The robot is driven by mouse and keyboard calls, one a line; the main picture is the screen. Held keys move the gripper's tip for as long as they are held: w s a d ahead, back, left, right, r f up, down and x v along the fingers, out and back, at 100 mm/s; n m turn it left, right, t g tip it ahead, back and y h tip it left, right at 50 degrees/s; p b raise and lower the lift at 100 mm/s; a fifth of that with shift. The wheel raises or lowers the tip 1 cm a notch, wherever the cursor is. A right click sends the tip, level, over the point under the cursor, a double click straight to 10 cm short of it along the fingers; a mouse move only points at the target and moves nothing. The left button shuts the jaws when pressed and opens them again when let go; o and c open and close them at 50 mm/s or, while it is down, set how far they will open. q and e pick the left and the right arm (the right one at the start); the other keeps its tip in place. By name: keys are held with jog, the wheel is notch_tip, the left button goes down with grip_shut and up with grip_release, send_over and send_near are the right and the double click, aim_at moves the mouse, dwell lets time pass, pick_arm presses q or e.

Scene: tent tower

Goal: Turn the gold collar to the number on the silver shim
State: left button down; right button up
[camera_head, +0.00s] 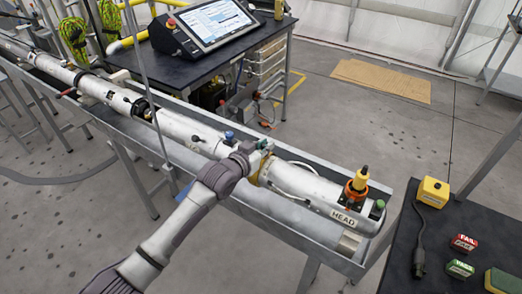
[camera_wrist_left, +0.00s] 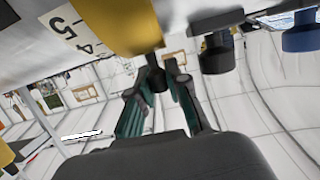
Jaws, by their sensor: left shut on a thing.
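The gold collar (camera_head: 256,174) wraps the long silver tube (camera_head: 190,132), mostly behind my left gripper (camera_head: 260,148) in the head view. In the left wrist view the gold collar (camera_wrist_left: 118,22) is large at the top. A short dark peg (camera_wrist_left: 157,78) at its edge sits between the teal-padded fingers of my left gripper (camera_wrist_left: 158,95), which is shut on it. Beside the collar, the tube carries a pale number scale (camera_wrist_left: 68,32) with a 5 and a 4 readable, turned sideways. I cannot pick out the silver shim or its number. My right gripper is not in view.
The tube lies in a grey trough (camera_head: 285,215), with an orange and yellow fitting (camera_head: 358,185) near the HEAD label. A blue knob (camera_head: 229,137) stands left of the gripper. A dark table (camera_head: 450,225) at right holds a yellow box (camera_head: 433,192) and small red and green blocks.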

pick_arm(q)
jog(key=shift+w+d, duration=0.2)
dwell(0.3)
jog(key=c, duration=1.4)
grip_release()
jog(key=shift+o, duration=1.4)
jog(key=shift+w+d+f, duration=0.1)
jog(key=shift+w, duration=0.05)
jog(key=shift+f, duration=0.1)
